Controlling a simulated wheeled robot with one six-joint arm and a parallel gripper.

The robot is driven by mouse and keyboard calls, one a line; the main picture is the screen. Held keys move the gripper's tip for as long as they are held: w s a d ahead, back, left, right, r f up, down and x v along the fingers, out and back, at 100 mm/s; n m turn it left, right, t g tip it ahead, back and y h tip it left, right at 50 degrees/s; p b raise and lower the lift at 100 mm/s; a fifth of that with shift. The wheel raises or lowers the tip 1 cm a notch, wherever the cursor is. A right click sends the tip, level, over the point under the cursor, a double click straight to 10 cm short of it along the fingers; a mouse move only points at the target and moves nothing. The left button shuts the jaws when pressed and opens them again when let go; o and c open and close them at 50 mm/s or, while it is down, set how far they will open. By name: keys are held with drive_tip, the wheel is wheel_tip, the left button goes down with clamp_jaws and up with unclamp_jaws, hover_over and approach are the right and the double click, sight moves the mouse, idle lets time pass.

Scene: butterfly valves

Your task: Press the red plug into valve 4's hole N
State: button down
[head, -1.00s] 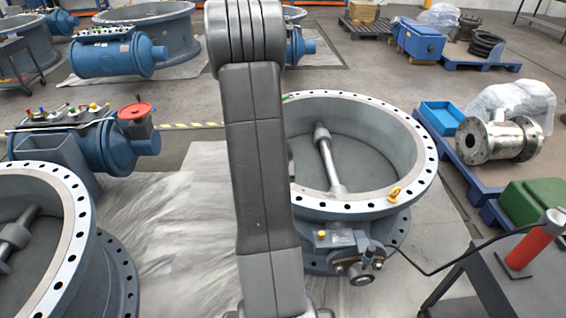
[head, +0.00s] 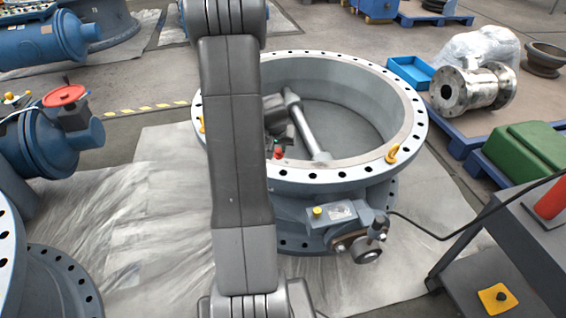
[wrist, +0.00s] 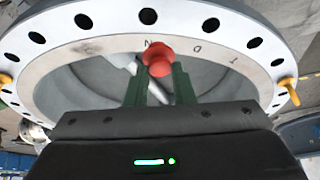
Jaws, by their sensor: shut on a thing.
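The large grey butterfly valve (head: 411,128) stands in the middle of the head view, its flange ringed with dark holes. In the wrist view, the flange face (wrist: 106,51) carries letters, including N (wrist: 148,43), and a dark hole (wrist: 148,16) lies above the N. My gripper (wrist: 160,76), with green fingers, is shut on the red plug (wrist: 158,54). The plug overlaps the flange's inner edge just below the N, apart from that hole in the picture. In the head view the red plug (head: 279,153) shows small near the ring's inner side. No valve number is readable.
Yellow eyebolts (head: 393,152) stick up from the flange. A yellow-buttoned box (head: 338,213) sits on the valve's front. A dark cart (head: 535,245) with a red cylinder stands at right, a cable running to the valve. Blue pallets stand behind. My arm hides the valve's left part.

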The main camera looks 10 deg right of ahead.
drive_tip(key=shift+d+f+m+b, duration=0.3)
drive_tip(key=shift+d+f+b, duration=0.3)
drive_tip(key=shift+d+f, duration=0.4)
wheel_tip(320, 180, down, 5)
drive_tip(key=b, duration=0.4)
drive_tip(key=shift+a+f, duration=0.1)
drive_tip(key=shift+f, duration=0.1)
drive_tip(key=shift+s+a+r, duration=0.1)
drive_tip(key=shift+r, duration=0.3)
idle(0.6)
drive_tip(key=shift+f+b, duration=0.9)
drive_tip(key=shift+b, duration=0.35)
idle(0.9)
drive_tip(key=shift+f+b, duration=0.4)
drive_tip(key=c, duration=0.7)
unclamp_jaws()
drive_tip(key=shift+r, duration=0.1)
drive_tip(key=shift+o, duration=0.2)
drive_tip(key=shift+r, duration=0.1)
